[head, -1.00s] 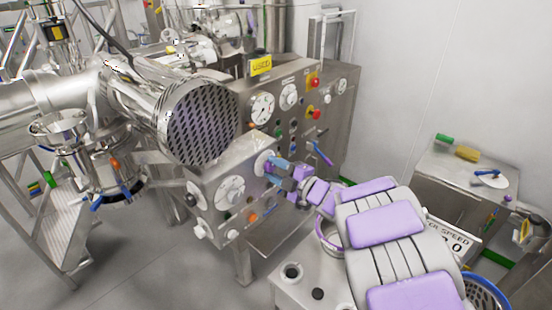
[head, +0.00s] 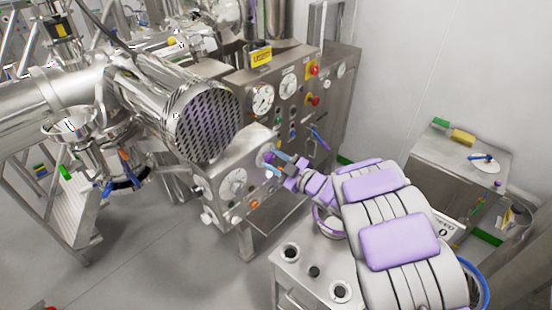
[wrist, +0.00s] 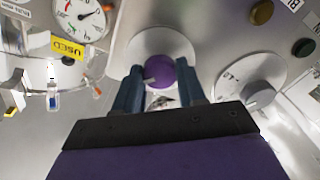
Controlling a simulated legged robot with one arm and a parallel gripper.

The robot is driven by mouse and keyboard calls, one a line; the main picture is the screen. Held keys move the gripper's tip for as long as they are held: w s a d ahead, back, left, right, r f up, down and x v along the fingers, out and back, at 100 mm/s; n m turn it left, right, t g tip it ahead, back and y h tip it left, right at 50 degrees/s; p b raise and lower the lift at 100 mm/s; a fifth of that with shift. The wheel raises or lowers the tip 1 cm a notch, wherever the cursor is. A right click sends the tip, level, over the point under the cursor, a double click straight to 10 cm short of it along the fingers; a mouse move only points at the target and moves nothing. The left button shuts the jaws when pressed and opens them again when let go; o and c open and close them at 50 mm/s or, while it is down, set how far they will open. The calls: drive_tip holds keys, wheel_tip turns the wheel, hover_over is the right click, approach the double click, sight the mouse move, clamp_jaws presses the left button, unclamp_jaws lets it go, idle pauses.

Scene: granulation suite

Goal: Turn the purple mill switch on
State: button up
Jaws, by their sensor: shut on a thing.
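The purple mill switch (wrist: 160,72) is a round knob on a white dial plate (wrist: 150,42), upper middle in the wrist view. A small light pointer mark shows on its lower left side. My gripper (wrist: 160,88) has its two blue fingers on either side of the knob and is shut on it. In the head view my gripper (head: 276,159) is at the right part of the steel control panel (head: 212,190). There the switch is mostly hidden by the fingers.
A grey knob on a white dial (wrist: 255,90) sits right of the switch in the wrist view. A gauge (wrist: 80,18) and a yellow tag (wrist: 68,46) are at upper left. The perforated drum end (head: 208,122) stands close left of my arm.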

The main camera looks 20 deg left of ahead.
idle(0.3)
drive_tip(key=o, duration=0.9)
drive_tip(key=shift+w+a, duration=0.15)
drive_tip(key=shift+a, duration=0.05)
drive_tip(key=shift+o, duration=0.9)
drive_tip(key=shift+a, duration=0.2)
drive_tip(key=shift+d, duration=0.5)
drive_tip(key=v, duration=1.6)
drive_tip(key=shift+s+b, duration=0.35)
drive_tip(key=shift+b, duration=0.1)
drive_tip(key=shift+d+f, duration=0.1)
drive_tip(key=shift+f, duration=0.05)
